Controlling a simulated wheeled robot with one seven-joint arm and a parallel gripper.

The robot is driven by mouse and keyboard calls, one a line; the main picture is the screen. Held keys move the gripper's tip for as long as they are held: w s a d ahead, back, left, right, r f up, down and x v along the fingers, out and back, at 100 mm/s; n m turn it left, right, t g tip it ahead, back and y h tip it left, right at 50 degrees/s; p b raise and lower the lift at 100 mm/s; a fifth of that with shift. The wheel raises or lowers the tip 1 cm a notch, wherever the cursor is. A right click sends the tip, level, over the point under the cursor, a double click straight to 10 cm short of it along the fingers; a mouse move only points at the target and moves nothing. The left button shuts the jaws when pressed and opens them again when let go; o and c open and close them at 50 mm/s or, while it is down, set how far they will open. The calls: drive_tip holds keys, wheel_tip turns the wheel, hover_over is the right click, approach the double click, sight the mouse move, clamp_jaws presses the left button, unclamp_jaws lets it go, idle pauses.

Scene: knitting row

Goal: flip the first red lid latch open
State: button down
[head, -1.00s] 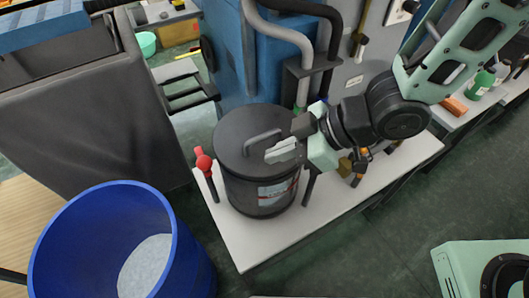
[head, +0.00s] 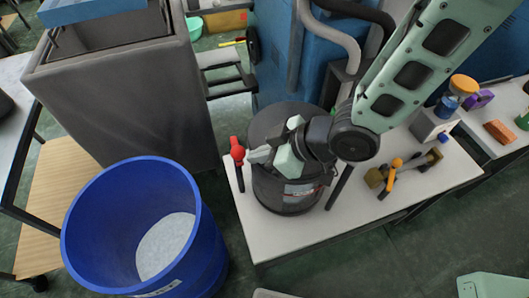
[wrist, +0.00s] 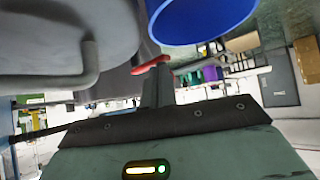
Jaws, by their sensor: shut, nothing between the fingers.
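The red lid latch (head: 237,150) sticks up on a dark stem at the left side of the dark round pot (head: 285,196), which has a flat lid (head: 268,122). My gripper (head: 252,157) reaches over the lid from the right, with its pale fingers shut and empty. Their tips are close to the right of the latch; I cannot tell whether they touch it. In the wrist view the latch's red part (wrist: 152,64) shows just past the end of my shut fingers (wrist: 158,90). My gripper hides part of the lid.
The pot stands on a white bench (head: 290,236). A large blue bin (head: 82,240) stands at the left front. A grey cabinet (head: 120,95) is behind it. Thick hoses (head: 335,38) hang behind the pot. A yellow and black tool (head: 395,175) lies right of it.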

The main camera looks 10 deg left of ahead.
drive_tip(key=shift+s+a+f+b, duration=0.15)
drive_tip(key=shift+s+a+b, duration=0.25)
drive_tip(key=shift+s+b, duration=0.25)
drive_tip(key=shift+s+a, duration=0.15)
drive_tip(key=shift+a, duration=0.1)
drive_tip(key=shift+d+r, duration=0.1)
drive_tip(key=shift+r, duration=0.1)
